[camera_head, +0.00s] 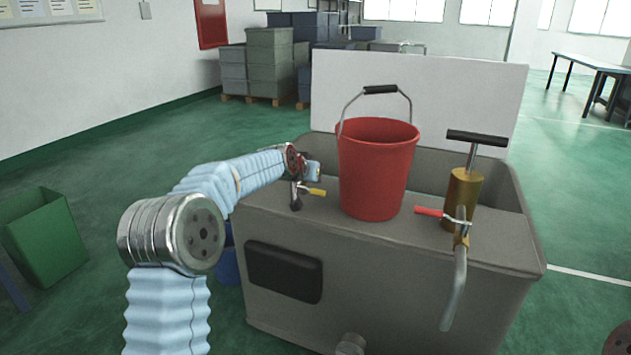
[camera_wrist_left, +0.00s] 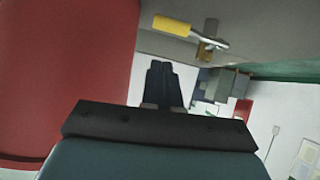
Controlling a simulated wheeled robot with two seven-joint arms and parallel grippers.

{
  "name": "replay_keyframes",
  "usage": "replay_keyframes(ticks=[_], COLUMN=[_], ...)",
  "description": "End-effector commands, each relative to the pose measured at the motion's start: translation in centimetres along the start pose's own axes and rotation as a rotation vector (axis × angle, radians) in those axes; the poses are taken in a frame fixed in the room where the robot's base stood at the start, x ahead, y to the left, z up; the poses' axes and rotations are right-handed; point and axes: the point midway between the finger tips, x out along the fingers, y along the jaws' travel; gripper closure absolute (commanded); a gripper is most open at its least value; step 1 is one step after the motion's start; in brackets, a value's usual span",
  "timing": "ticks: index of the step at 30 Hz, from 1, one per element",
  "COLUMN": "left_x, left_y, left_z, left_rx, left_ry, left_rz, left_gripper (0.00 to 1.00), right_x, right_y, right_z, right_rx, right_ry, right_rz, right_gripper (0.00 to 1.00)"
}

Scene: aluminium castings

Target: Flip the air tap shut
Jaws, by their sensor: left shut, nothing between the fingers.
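A small tap with a yellow lever (camera_head: 317,192) stands on the near ledge of the grey tank, left of the red bucket. Its lever points right, towards the bucket. In the left wrist view the yellow lever (camera_wrist_left: 172,26) and its metal body (camera_wrist_left: 208,45) show upside down near the top edge. My left gripper (camera_head: 314,169) is just above this tap, partly hidden by its own wrist. Its dark fingers (camera_wrist_left: 163,75) are shut and empty, apart from the lever in the wrist view. My right gripper is not in view.
The red bucket (camera_head: 376,170) stands close to the right of my left gripper. Further right are a red-handled tap (camera_head: 430,212) with a long metal spout and a brass hand pump (camera_head: 463,193). The grey tank (camera_head: 400,260) has a white upright panel (camera_head: 440,100) behind it.

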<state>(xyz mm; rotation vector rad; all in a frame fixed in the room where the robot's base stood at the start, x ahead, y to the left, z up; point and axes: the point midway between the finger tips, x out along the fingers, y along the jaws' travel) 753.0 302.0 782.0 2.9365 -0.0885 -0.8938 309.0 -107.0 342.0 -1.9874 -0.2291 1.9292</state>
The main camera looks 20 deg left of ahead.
Motion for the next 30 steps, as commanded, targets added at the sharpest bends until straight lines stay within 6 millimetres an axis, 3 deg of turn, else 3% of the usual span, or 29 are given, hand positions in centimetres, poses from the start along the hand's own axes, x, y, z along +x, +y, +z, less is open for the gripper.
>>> replay_keyframes(ticks=[6, 12, 18, 30], left_x=[-5.2, -8.5, -9.6, -9.7], left_y=[0.2, 0.4, 0.5, 0.5], left_z=[0.3, 0.2, 0.2, 0.2], left_rx=[-0.001, 0.000, -0.001, -0.001], left_ry=[0.003, 0.002, -0.001, -0.001], left_rz=[0.001, 0.001, 0.000, 0.000], left_gripper=[1.00, 1.00, 1.00, 1.00], right_x=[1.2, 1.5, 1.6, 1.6], right_y=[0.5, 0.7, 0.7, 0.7], right_z=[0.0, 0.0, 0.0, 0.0], right_rx=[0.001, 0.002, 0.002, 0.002], right_ry=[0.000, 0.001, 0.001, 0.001], right_rz=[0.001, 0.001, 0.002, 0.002], right_gripper=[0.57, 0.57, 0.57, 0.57])
